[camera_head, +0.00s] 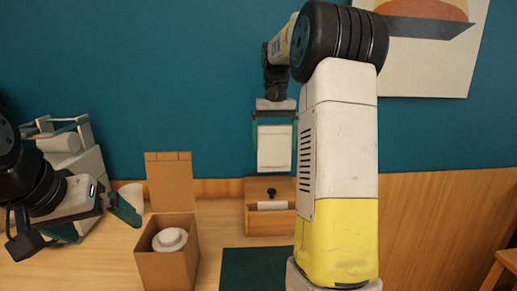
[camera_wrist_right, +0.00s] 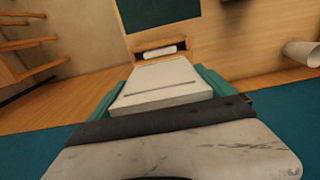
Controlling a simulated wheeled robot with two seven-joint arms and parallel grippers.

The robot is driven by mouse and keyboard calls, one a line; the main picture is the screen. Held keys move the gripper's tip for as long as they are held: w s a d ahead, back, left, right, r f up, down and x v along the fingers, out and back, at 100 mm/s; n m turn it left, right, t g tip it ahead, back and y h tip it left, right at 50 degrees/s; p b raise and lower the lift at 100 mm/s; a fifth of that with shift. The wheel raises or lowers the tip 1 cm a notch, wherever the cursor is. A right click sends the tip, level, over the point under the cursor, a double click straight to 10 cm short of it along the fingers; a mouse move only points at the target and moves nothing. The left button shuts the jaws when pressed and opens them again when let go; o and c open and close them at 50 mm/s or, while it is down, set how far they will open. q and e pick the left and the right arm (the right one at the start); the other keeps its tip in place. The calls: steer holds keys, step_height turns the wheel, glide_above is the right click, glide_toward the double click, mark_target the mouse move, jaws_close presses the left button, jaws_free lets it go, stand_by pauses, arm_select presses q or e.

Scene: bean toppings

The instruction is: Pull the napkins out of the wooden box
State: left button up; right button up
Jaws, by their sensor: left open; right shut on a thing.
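My right gripper (camera_head: 275,122) is raised against the teal wall and is shut on a white napkin stack (camera_head: 275,150). The stack hangs flat and upright between the fingers, above the wooden box (camera_head: 255,222) and apart from it. In the right wrist view the napkin stack (camera_wrist_right: 165,82) sits between the teal fingers, with the wooden box (camera_wrist_right: 180,43) beyond. The box has a dark knob on top, and a white piece (camera_head: 272,206) shows in its front opening. My left gripper (camera_head: 78,225) is open and empty at the far left.
An open cardboard box (camera_head: 168,262) with white round items inside stands left of the wooden box, its flap upright. A dark green mat (camera_head: 253,268) lies in front of the wooden box. A wooden stool or chair (camera_head: 506,262) is at the right edge.

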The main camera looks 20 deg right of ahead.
steer(key=shift+r, duration=3.65)
steer(key=shift+s, duration=0.1)
